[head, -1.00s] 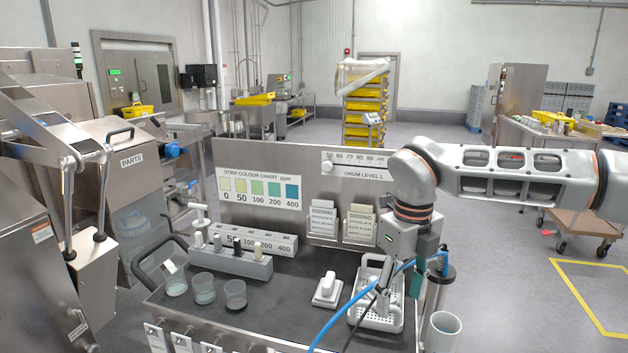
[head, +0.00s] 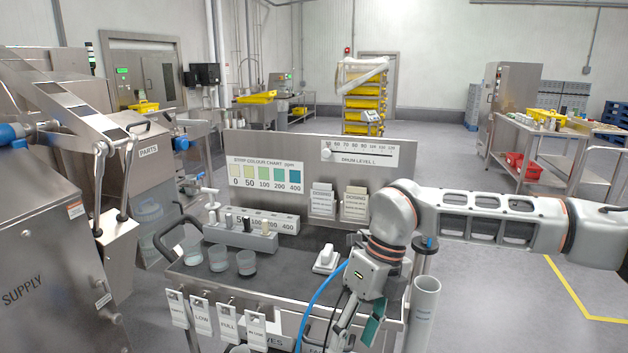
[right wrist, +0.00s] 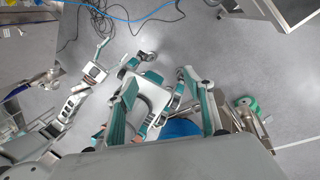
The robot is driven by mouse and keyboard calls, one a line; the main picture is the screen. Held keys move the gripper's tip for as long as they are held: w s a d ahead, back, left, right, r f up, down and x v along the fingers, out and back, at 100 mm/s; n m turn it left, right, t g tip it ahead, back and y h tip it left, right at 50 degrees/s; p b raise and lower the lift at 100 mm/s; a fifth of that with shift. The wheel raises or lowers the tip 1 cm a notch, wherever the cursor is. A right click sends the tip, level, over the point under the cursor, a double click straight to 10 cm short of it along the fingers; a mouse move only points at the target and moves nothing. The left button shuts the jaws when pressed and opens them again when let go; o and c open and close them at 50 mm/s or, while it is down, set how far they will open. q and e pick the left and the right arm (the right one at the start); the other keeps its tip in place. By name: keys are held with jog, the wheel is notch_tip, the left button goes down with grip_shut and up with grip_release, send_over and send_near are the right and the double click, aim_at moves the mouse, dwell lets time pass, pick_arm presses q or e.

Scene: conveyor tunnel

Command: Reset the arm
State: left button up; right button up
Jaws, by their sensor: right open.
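My right arm comes in from the right in the head view and bends down at the front right of the dark-topped cart (head: 306,248). My right gripper (head: 347,326) hangs low at the cart's front edge, partly cut off by the picture's bottom. My left gripper cannot be made out in the head view.
On the cart stand several small cups (head: 219,258), a grey block holding bottles (head: 240,236) and a white scoop-like piece (head: 327,258). A back panel (head: 300,152) rises behind them. A white tube (head: 424,300) stands at the right. A blue hose (head: 318,300) runs beside the gripper.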

jog(key=s+a+f+g+y, duration=0.1)
jog(key=s+a+g+y, duration=0.4)
jog(key=s+a, duration=0.8)
jog(key=a+r+m+t+y, duration=0.2)
jog(key=a+r+m+y, duration=0.4)
jog(key=a+y, duration=0.4)
jog(key=w+d+m+t+y, duration=0.45)
jog(key=w+m+t, duration=0.25)
jog(key=m+t, duration=0.45)
jog(key=w+d+f+m+t+h, duration=0.4)
jog(key=d+f+m+t+h, duration=0.55)
jog(key=d+f+m, duration=0.3)
jog(key=s+d+f+m+g+h, duration=0.1)
jog(key=s+d+f+m+h, duration=0.2)
jog(key=s+d+f, duration=0.2)
jog(key=s+d+f+m+g+h, duration=0.2)
jog(key=s+d+f, duration=0.4)
jog(key=f, duration=0.6)
jog(key=s+d+f+m+g+h, duration=0.2)
jog(key=s+d+f+m+h, duration=0.2)
jog(key=d+f, duration=0.4)
jog(key=shift+s+f+h, duration=0.4)
jog(key=shift+s+h, duration=0.25)
jog(key=shift+h, duration=0.05)
